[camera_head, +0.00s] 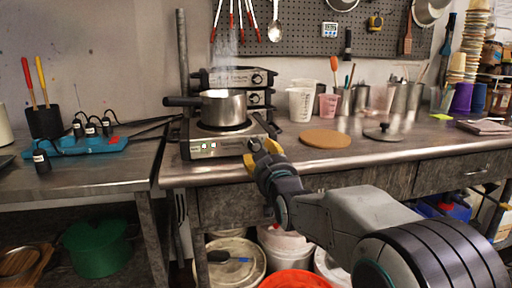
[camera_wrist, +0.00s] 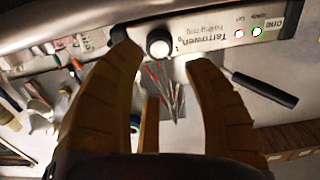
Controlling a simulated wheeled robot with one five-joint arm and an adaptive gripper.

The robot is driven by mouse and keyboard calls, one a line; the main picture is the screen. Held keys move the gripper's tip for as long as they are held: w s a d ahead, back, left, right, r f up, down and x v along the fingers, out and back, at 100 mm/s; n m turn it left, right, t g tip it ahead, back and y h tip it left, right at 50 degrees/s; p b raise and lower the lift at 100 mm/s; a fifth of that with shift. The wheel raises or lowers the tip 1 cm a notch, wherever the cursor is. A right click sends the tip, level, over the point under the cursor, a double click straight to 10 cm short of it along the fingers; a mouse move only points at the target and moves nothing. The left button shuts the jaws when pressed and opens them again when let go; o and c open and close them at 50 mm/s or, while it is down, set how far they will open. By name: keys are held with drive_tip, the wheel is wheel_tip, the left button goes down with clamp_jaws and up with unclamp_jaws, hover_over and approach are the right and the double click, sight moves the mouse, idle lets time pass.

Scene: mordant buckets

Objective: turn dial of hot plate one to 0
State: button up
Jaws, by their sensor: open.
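Hot plate one (camera_head: 205,148) sits at the front edge of the metal bench, its front panel facing out with small green lights. In the wrist view its panel (camera_wrist: 215,33) appears upside down, with a label reading "one" and red and green lights. Its dial (camera_wrist: 158,43), pale-faced with a dark rim, shows between my fingertips; I cannot read its setting. My gripper (camera_head: 264,149) is open in front of the panel's right end, hiding the dial in the head view. In the wrist view my yellow fingers (camera_wrist: 161,58) stand on either side of the dial; contact is unclear.
A steaming pot (camera_head: 224,108) stands on hot plate one, its handle pointing left. More hot plates (camera_head: 230,77) are stacked behind. A cork mat (camera_head: 325,139) and a lid (camera_head: 383,133) lie to the right. Buckets (camera_head: 237,258) stand below the bench.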

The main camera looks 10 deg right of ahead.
sight(255, 145)
drive_tip(key=shift+w, duration=3.55)
drive_tip(key=shift+c, duration=0.2)
drive_tip(key=c, duration=0.9)
drive_tip(key=shift+o, duration=0.2)
drive_tip(key=shift+b, duration=0.3)
drive_tip(key=n+b, duration=0.2)
drive_tip(key=n, duration=0.2)
drive_tip(key=shift+n, duration=0.4)
drive_tip(key=n+b, duration=0.1)
drive_tip(key=n, duration=0.1)
drive_tip(key=n+b, duration=0.1)
drive_tip(key=n, duration=0.2)
drive_tip(key=shift+a+r+n, duration=0.1)
drive_tip(key=shift+r+n, duration=0.1)
drive_tip(key=shift+n, duration=0.1)
